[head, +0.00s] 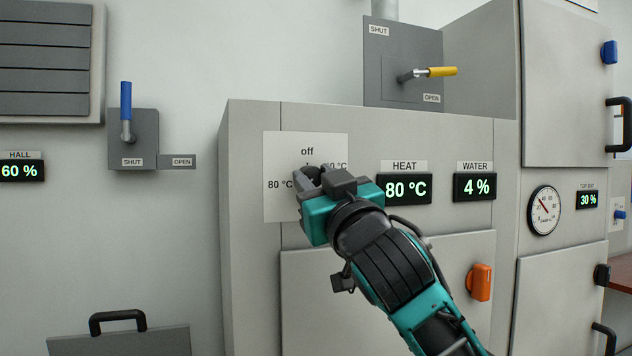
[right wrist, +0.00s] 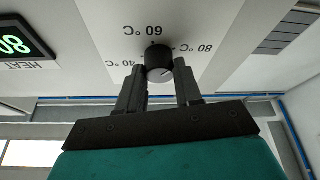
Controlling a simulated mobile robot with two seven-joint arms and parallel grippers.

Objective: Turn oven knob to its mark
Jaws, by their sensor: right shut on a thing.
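The black oven knob (right wrist: 158,62) sits on a white dial plate (head: 282,205). My right gripper (right wrist: 160,78) is shut on it, one finger on each side. The right wrist view shows the dial upside down, with 60 °C (right wrist: 143,31), 80 °C and 40 °C printed around the knob. A faint pale mark shows on the knob, but its direction is hard to tell. In the head view my right gripper (head: 313,178) covers the knob; "off" is printed above it and "80 °C" to its left. The HEAT display (head: 405,190) reads 80 °C. My left gripper is not in view.
The WATER display (head: 475,187) reads 4 %. An orange handle (head: 480,282) is on the oven door below. A yellow-handled lever (head: 436,72) is above, and a blue-handled lever (head: 126,102) is on the left wall. A round gauge (head: 544,210) is at right.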

